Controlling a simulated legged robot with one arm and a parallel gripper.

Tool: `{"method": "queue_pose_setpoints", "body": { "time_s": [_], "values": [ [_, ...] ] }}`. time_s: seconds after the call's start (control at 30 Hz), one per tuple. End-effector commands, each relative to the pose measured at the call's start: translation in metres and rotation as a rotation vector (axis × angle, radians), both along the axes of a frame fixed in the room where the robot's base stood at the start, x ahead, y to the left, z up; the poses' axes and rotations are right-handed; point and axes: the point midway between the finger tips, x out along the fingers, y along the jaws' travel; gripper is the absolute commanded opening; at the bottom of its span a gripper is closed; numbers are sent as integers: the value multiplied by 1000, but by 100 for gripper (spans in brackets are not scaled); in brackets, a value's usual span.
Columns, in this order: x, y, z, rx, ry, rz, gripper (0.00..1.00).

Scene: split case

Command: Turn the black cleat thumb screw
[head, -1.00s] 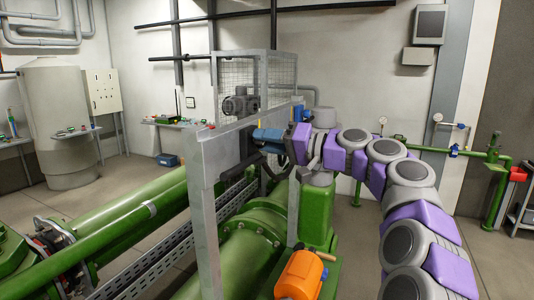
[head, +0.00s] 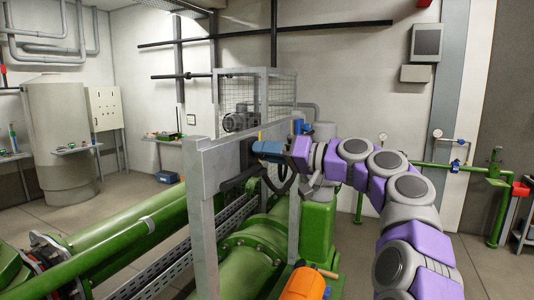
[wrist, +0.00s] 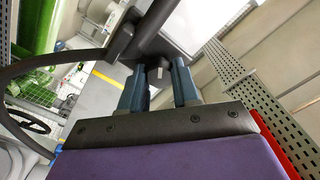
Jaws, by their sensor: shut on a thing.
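My gripper (head: 254,150) is at the black cleat (head: 244,156) on the grey upright frame in the head view. In the wrist view, the two blue-grey fingers of my gripper (wrist: 160,68) reach up to the underside of the black cleat (wrist: 150,35). The fingers stand a little apart and are shut on the thumb screw, which is mostly hidden between their tips and the cleat. In the head view the screw is hidden by my gripper.
A black cable (head: 281,185) hangs in a loop below my gripper. The grey frame (head: 199,210) stands close on the left. A perforated grey rail (wrist: 230,66) runs at right in the wrist view.

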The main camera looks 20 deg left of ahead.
Motion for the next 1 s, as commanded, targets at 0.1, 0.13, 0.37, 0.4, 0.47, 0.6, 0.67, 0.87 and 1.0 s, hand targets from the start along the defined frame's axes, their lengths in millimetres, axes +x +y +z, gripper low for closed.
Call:
{"method": "queue_pose_setpoints", "body": {
  "time_s": [0.1,0.13,0.37,0.4,0.47,0.6,0.67,0.87,1.0],
  "values": [
    [2,1,-7,-11,7,-1,38],
    [2,1,-7,-10,7,-2,41],
    [-1,0,-3,-6,3,0,56],
    [-1,0,-2,-5,2,0,56],
    [-1,-1,-1,-4,2,0,56],
    [-1,-5,0,-2,1,-1,56],
    [-2,-10,1,-1,1,-2,56],
    [-4,-44,2,0,0,-3,56],
    [-7,-76,2,0,1,0,56]
  ]
}}
